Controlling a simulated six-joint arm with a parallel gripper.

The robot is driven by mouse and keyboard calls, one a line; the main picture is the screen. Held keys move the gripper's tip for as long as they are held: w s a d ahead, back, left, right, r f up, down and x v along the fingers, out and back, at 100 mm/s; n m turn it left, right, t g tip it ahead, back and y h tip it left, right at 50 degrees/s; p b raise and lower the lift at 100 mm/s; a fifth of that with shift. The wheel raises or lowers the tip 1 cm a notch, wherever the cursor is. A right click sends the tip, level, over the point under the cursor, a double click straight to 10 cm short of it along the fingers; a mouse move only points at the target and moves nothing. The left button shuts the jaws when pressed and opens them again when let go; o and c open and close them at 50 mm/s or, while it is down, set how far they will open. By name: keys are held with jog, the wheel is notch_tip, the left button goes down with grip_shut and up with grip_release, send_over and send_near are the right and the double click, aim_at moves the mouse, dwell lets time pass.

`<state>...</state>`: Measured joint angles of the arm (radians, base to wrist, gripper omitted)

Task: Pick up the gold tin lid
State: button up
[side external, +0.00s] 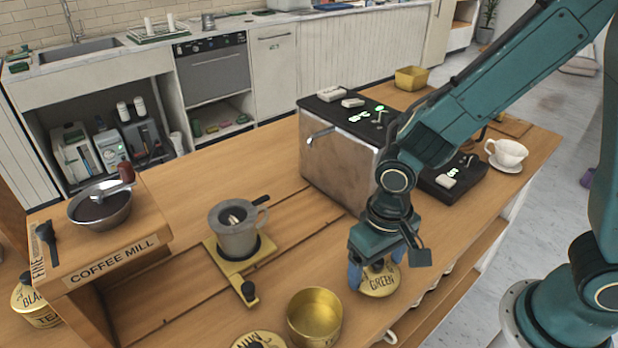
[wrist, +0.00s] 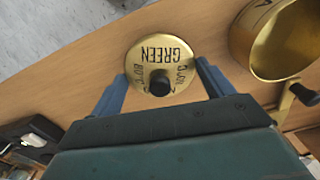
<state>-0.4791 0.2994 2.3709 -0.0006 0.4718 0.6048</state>
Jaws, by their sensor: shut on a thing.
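The gold tin lid (side external: 379,285) is round, marked "GREEN", with a dark knob in its middle. In the wrist view the lid (wrist: 157,54) lies between my two blue fingers, knob toward me. My gripper (side external: 374,274) points down over it and is shut on its rim; in the wrist view my gripper (wrist: 160,80) has one finger at each side. The lid is at about counter height near the front edge; I cannot tell whether it touches the wood.
Another lid (side external: 258,342) is cut off at the bottom edge. A grey cup (side external: 238,238) sits on a brass stand left. A metal machine (side external: 340,160) stands behind my gripper. A white cup (side external: 507,152) is at the right. Bare wood lies between the cup stand and machine.

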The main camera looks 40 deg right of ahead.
notch_tip(320, 180, up, 18)
dwell(0.6)
jog(key=shift+a+f, duration=0.1)
jog(key=shift+f, duration=0.05)
dwell(0.3)
jog(key=a+f+n, duration=0.5)
jog(key=a+f, duration=0.3)
jog(key=a, duration=0.5)
jog(key=shift+w+a, duration=0.2)
jog(key=shift+a, duration=0.1)
jog(key=shift+f, duration=0.1)
jog(key=shift+f, duration=3)
jog(key=shift+f, duration=0.2)
jog(key=o, duration=0.9)
